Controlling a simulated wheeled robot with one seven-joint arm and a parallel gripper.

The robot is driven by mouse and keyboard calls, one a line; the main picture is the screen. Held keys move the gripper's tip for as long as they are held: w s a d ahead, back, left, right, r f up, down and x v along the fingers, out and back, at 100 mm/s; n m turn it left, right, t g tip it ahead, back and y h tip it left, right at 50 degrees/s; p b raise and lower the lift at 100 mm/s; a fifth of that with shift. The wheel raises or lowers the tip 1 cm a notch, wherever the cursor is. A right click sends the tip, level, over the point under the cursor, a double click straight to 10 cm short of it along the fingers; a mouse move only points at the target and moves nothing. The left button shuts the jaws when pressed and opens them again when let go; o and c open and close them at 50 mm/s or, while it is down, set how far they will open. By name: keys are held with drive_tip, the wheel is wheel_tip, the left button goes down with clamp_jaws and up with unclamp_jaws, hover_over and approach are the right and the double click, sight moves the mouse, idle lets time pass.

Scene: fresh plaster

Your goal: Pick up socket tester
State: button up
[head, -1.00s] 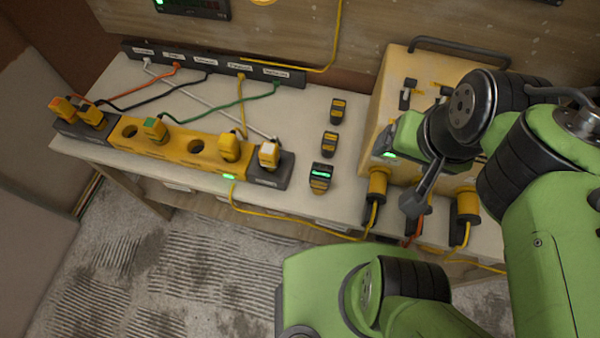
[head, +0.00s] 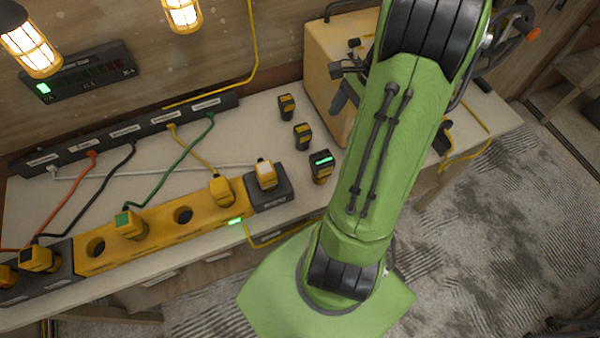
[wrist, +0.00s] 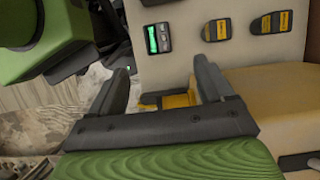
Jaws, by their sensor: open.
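The socket tester (head: 321,166), a small black and yellow device with a lit green display, stands on the white bench right of the yellow socket strip. It also shows at the top of the wrist view (wrist: 157,38). My gripper (wrist: 162,72) is open and empty, with its two dark fingers apart. In the wrist view the tester lies beyond the fingertips, apart from them. In the head view my green arm hides most of the gripper, near the yellow box.
Two similar black and yellow devices, a middle one (head: 302,136) and a far one (head: 287,106), stand behind the tester. The yellow socket strip (head: 160,222) with plugs and cables fills the left. A yellow box (head: 327,50) stands at the back right. Bare bench surrounds the devices.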

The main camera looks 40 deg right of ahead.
sight(323, 157)
drive_tip(key=b+x, duration=0.3)
drive_tip(key=x, duration=0.7)
drive_tip(key=shift+f, duration=0.4)
drive_tip(key=x, duration=0.2)
drive_tip(key=b+x, duration=0.1)
drive_tip(key=x, duration=0.1)
drive_tip(key=shift+s+a+f, duration=0.1)
drive_tip(key=shift+s+a, duration=0.1)
drive_tip(key=shift+a, duration=0.05)
drive_tip(key=shift+w+a+f, duration=0.1)
drive_tip(key=shift+w+f, duration=0.05)
drive_tip(key=shift+f, duration=0.2)
drive_tip(key=c, duration=1.2)
drive_tip(key=shift+o, duration=0.2)
drive_tip(key=shift+r, duration=0.15)
wheel_tip(323, 157, up, 10)
drive_tip(key=shift+f+p, duration=0.1)
drive_tip(key=shift+p, duration=1.15)
